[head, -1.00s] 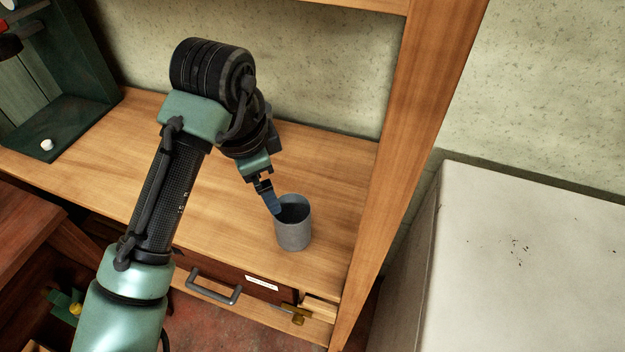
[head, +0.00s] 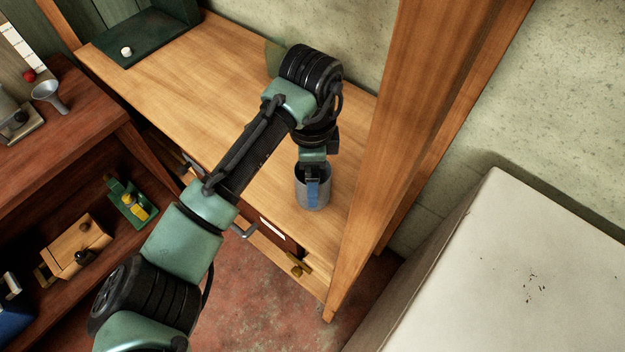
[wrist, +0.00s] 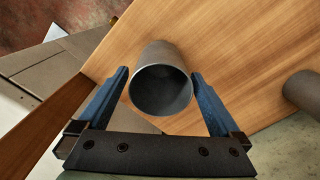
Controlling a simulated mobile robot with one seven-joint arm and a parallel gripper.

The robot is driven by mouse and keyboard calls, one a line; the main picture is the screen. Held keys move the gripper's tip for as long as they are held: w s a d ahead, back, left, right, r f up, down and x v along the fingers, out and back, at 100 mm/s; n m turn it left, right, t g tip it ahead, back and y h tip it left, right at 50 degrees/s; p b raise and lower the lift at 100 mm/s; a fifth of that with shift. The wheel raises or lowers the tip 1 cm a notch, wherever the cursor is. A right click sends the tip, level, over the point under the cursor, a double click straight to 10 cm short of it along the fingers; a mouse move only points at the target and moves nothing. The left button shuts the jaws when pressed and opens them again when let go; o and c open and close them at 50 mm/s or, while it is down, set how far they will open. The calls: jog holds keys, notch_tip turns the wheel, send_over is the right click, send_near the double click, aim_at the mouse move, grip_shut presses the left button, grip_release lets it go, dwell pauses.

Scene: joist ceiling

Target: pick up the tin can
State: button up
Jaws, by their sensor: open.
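The tin can (head: 325,194) is a plain grey open-topped cylinder standing upright on the wooden worktop, close to the right-hand post. In the wrist view its round dark mouth (wrist: 161,92) faces the camera. My gripper (head: 313,190) is over the can, pointing down, with one blue finger in front of the can's near side. In the wrist view my gripper (wrist: 160,73) is open, with one finger on each side of the can and a small gap showing on both sides. The far finger is hidden in the head view.
A second grey cylinder (wrist: 304,91) lies at the right edge of the wrist view. A thick wooden post (head: 372,150) rises just right of the can. A pale box (head: 500,270) stands further right. The worktop (head: 190,90) to the left is mostly clear.

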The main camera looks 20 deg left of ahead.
notch_tip(320, 180, down, 4)
jog(key=shift+f, duration=0.1)
jog(key=shift+w, duration=0.1)
jog(key=c, duration=1.2)
jog(key=shift+o, duration=0.2)
